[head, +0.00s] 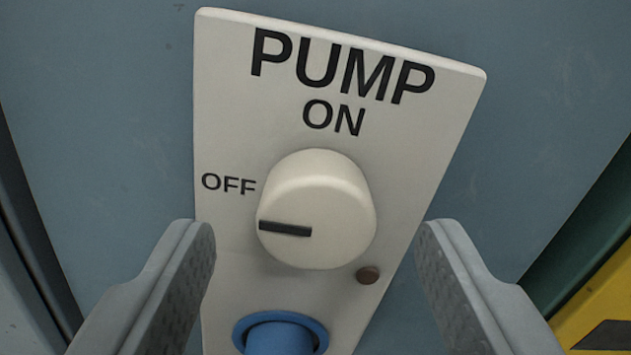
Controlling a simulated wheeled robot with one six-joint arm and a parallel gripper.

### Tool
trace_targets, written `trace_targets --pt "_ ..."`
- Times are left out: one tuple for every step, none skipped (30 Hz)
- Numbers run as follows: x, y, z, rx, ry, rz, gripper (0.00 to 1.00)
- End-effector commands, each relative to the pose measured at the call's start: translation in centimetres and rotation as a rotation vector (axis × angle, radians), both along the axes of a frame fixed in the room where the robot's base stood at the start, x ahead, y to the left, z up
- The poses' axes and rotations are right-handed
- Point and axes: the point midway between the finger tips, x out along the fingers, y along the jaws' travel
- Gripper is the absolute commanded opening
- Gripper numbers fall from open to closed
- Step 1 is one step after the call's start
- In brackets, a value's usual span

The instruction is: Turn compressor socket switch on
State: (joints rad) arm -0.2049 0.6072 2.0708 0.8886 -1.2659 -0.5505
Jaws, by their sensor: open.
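A cream switch plate (419,168) fills the middle of the view, lettered PUMP at its top. ON stands above a round white knob (318,205) and OFF stands to its left. The knob's black mark (285,229) points left, to the OFF side. A small dark brown dot (368,274), perhaps an unlit lamp, sits below right of the knob. My gripper (320,230) is open, one finger on each side of the knob, apart from it in the picture. I cannot tell the depth between the fingertips and the knob.
A blue round plug or socket (280,335) sits low on the plate, cut by the bottom edge. The plate is on a blue-grey panel (110,110). A dark green edge (590,240) and a yellow and black surface (600,315) show at lower right.

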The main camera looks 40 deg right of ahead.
Motion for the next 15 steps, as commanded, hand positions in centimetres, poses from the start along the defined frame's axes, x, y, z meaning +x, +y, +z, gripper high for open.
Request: trace_targets --pt "0.35 -0.28 -0.02 0.0 0.0 0.0 0.59" --pt "0.52 -0.39 -0.02 0.0 0.0 0.0 0.59" --pt "0.7 -0.53 -0.02 0.0 0.0 0.0 0.59" --pt "0.81 -0.6 -0.01 0.0 0.0 0.0 0.59" --pt "0.91 -0.67 -0.01 0.0 0.0 0.0 0.59" --pt "0.99 -0.73 -0.01 0.0 0.0 0.0 0.59" --pt "1.03 -0.76 -0.01 0.0 0.0 0.001 0.59" --pt "1.05 -0.78 -0.01 0.0 0.0 0.001 0.59" --pt "1.06 -0.79 -0.01 0.0 0.0 0.001 0.59" --pt "1.06 -0.79 -0.01 0.0 0.0 0.001 0.59" --pt "1.06 -0.77 -0.02 0.0 0.0 0.001 0.59" --pt "1.06 -0.77 -0.01 0.0 0.0 0.001 0.59" --pt "1.05 -0.77 -0.02 0.0 0.0 0.001 0.59" --pt "1.05 -0.77 -0.01 0.0 0.0 0.001 0.59" --pt "1.04 -0.76 -0.02 0.0 0.0 0.001 0.53"
